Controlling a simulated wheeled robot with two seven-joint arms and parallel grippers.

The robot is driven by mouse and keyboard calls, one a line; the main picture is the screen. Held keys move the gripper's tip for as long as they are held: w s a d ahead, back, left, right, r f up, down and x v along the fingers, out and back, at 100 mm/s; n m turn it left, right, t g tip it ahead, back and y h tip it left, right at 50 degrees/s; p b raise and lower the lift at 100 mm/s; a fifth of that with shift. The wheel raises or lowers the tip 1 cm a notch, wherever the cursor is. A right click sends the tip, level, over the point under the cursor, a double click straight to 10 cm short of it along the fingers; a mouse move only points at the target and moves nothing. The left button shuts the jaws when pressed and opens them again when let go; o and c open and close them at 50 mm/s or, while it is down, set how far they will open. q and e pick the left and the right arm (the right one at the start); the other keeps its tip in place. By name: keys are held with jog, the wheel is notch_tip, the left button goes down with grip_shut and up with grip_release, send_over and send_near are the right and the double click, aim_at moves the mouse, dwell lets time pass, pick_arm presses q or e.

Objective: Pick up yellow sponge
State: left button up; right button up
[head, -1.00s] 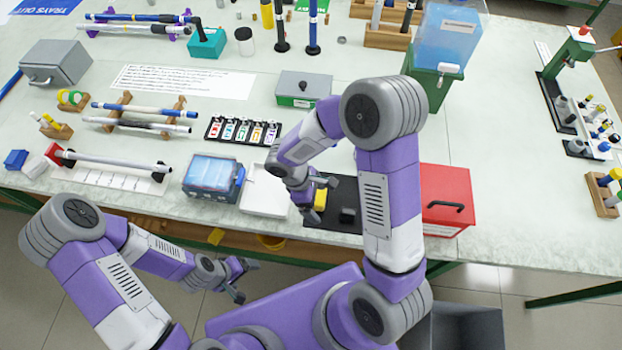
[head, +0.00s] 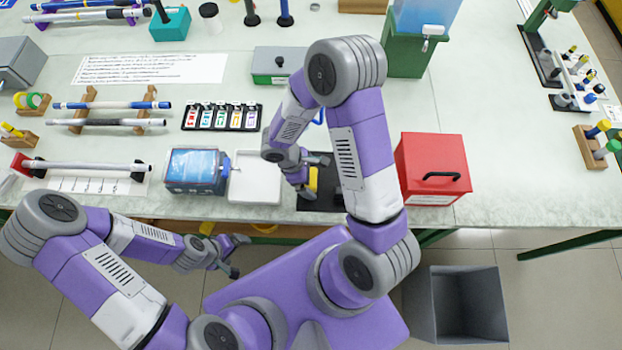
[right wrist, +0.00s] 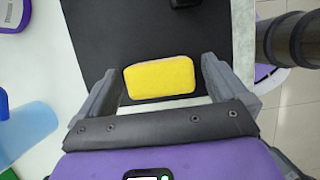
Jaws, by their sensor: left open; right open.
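The yellow sponge (right wrist: 160,77) lies on a black mat (right wrist: 150,30) in the right wrist view. My right gripper (right wrist: 160,80) is open, with one finger to each side of the sponge; I cannot tell whether either finger touches it. In the head view the sponge (head: 313,179) is partly hidden by my right gripper (head: 303,187), which is over the black mat (head: 320,201). My left gripper (head: 238,256) is open and empty, off the front edge of the table.
A red box (head: 432,168) stands right of the mat. A white tray (head: 255,188) and a blue-topped device (head: 195,170) stand to its left. A grey bin (head: 458,305) is on the floor.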

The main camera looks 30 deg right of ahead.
jog(key=c, duration=1)
jog(key=shift+o, duration=0.2)
jog(key=shift+r, duration=0.1)
notch_tip(320, 180, up, 10)
jog(key=shift+f+p, duration=0.1)
jog(key=shift+p, duration=1)
